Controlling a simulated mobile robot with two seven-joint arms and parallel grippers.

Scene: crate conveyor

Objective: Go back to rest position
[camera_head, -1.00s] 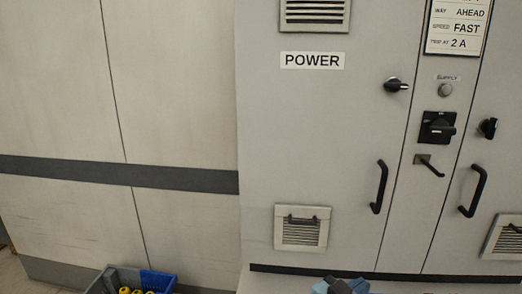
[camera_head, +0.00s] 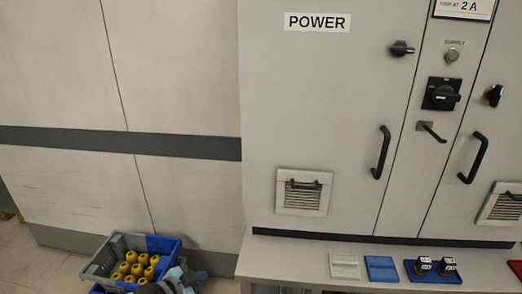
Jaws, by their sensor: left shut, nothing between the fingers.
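My left gripper (camera_head: 180,277) shows at the bottom edge, in front of the right side of a grey and blue crate. It is small and dark with blue-grey parts, and it is shut with nothing in it. The rest of its arm is mostly below the picture. My right gripper is not in view. A grey power cabinet (camera_head: 310,120) with a POWER label, black handles and knobs stands ahead.
The crate (camera_head: 163,245) holds several yellow round pieces. A pale bench (camera_head: 300,262) under the cabinet carries a white pad (camera_head: 344,266), a blue pad (camera_head: 381,269), a blue tray (camera_head: 434,279) with two black-and-white blocks, and a red item (camera_head: 516,267).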

